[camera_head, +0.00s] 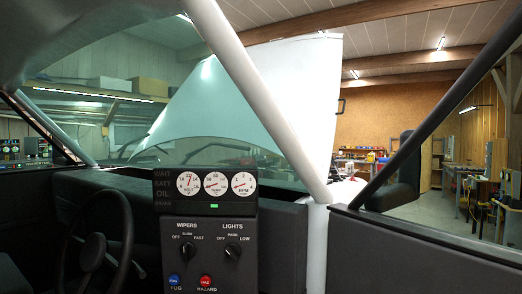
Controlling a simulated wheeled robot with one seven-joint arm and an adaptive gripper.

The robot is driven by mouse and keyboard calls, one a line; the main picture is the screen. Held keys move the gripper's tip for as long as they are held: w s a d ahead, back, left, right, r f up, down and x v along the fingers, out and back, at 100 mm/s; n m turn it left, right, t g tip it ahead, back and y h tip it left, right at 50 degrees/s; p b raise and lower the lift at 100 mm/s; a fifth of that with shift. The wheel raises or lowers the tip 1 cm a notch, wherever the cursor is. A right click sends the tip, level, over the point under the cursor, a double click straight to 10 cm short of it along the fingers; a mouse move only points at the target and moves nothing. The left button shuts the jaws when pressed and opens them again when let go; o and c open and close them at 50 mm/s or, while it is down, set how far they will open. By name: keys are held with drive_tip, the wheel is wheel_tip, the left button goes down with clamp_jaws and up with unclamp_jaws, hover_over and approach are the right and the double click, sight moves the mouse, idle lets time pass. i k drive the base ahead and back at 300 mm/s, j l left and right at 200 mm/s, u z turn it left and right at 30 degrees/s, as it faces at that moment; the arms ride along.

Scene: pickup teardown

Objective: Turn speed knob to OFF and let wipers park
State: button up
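The wiper speed knob (189,252) is a black knob on the dark dash panel (209,280), under the label WIPERS, with OFF at left, SLOW at top and FAST at right. It looks turned to about SLOW, but its pointer is too small to be sure. Dark thin shapes that look like wiper arms (205,149) lie behind the lower windshield; they are partly hidden, and I cannot tell whether they move. My gripper is not in view.
A matching lights knob (233,251) sits right of the wiper knob. A blue fog button (174,282) and red hazard button (206,282) are below, gauges (216,184) above. The steering wheel (97,250) is left, a white pillar (316,245) right.

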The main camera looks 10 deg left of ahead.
sight(187, 249)
drive_tip(key=u, duration=1.2)
